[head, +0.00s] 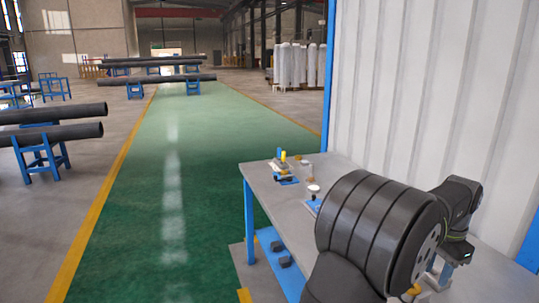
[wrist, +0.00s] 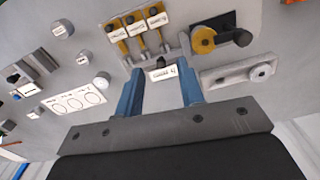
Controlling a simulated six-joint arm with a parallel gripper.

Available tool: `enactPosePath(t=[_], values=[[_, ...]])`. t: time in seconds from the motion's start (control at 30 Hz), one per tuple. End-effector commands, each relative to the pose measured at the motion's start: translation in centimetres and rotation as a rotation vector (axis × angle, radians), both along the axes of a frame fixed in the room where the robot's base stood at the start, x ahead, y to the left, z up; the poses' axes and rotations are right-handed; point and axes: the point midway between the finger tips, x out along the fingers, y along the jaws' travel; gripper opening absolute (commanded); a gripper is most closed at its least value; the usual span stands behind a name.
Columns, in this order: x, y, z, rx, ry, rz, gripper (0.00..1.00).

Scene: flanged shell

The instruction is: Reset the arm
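My gripper (wrist: 160,70) shows in the wrist view with its two blue fingers spread apart. It is open, and nothing is held between the fingers. It points at the grey table (wrist: 210,130), with a small white label plate (wrist: 163,73) in view between the fingertips. How high the fingers are above the table is hard to tell. In the head view my dark arm covers much of the table (head: 262,180), and the gripper cannot be made out clearly there.
In the wrist view, several yellow labelled parts (wrist: 137,30) lie beyond the fingers. A yellow-flanged dark part (wrist: 205,40) and a grey plate with a round fitting (wrist: 240,73) are at right. A white card with circles (wrist: 75,102) lies at left. A ribbed white wall (head: 430,90) stands beside the table.

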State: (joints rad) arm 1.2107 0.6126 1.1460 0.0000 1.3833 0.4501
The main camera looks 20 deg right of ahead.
Motion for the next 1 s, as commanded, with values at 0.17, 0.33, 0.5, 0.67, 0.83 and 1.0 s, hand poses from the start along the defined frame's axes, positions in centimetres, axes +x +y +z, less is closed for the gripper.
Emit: enactPosePath(t=[0.17, 0.33, 0.5, 0.67, 0.83, 1.0], values=[[0.0, -0.3, -1.4, 0.004, 0.002, 0.093, 0.35], [0.0, -0.3, -4.0, 0.002, 0.001, 0.092, 0.35], [0.0, -0.4, -5.3, 0.0, 0.0, 0.091, 0.35], [0.0, -0.4, -5.7, 0.0, 0.0, 0.09, 0.35], [0.0, -0.4, -5.6, -0.001, 0.0, 0.09, 0.35], [0.0, -0.4, -5.6, -0.001, 0.0, 0.09, 0.04]])
